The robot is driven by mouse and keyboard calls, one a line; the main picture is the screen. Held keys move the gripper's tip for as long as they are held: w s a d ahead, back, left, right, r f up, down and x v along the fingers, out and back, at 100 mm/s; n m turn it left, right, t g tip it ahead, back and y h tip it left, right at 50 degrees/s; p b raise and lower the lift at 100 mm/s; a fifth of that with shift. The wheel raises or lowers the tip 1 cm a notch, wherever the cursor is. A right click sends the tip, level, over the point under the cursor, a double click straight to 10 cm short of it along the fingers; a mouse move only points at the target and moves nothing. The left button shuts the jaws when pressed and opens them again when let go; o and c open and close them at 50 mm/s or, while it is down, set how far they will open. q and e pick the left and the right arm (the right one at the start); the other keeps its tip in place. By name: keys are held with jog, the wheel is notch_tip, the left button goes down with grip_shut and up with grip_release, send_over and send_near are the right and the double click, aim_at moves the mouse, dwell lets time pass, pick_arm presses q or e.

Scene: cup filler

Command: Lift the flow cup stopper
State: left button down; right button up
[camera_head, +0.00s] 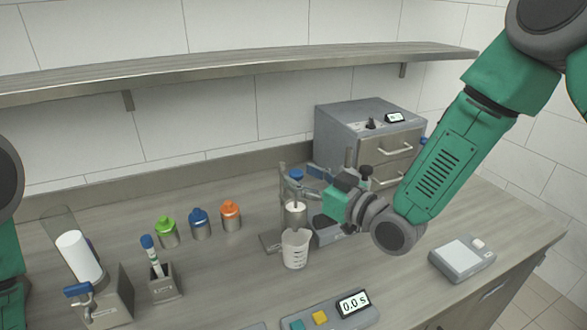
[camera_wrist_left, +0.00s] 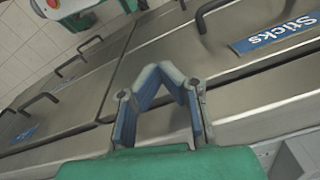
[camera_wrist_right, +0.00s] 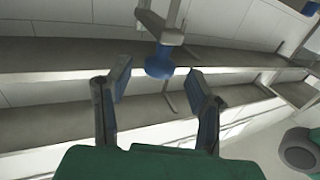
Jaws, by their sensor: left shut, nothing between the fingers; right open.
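The flow cup (camera_head: 295,214) is held on a metal stand over a graduated beaker (camera_head: 295,250). Its stopper (camera_head: 295,175) has a blue knob and rises above the cup. My right gripper (camera_head: 308,180) is open beside the stopper, coming in from the right. In the right wrist view the blue stopper knob (camera_wrist_right: 159,62) shows at the gap between the open fingers (camera_wrist_right: 158,76); I cannot tell whether they touch it. My left gripper (camera_wrist_left: 166,70) is shut and empty in front of drawer fronts in the left wrist view; it is outside the head view.
Orange (camera_head: 231,214), blue (camera_head: 200,219) and green (camera_head: 166,230) capped jars stand left of the stand. A marker holder (camera_head: 165,283), a tap dispenser (camera_head: 106,305), a timer (camera_head: 330,312) and a scale (camera_head: 462,258) are around. A drawer unit (camera_head: 365,130) stands behind; a shelf (camera_head: 230,66) hangs above.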

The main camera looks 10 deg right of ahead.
aim_at(296, 172)
jog(key=shift+x, duration=0.9)
jog(key=shift+w, duration=0.35)
jog(key=shift+a, duration=0.15)
grip_shut()
jog(key=shift+r+p, duration=0.65)
jog(key=shift+r, duration=0.75)
grip_release()
jog(key=shift+f, duration=0.1)
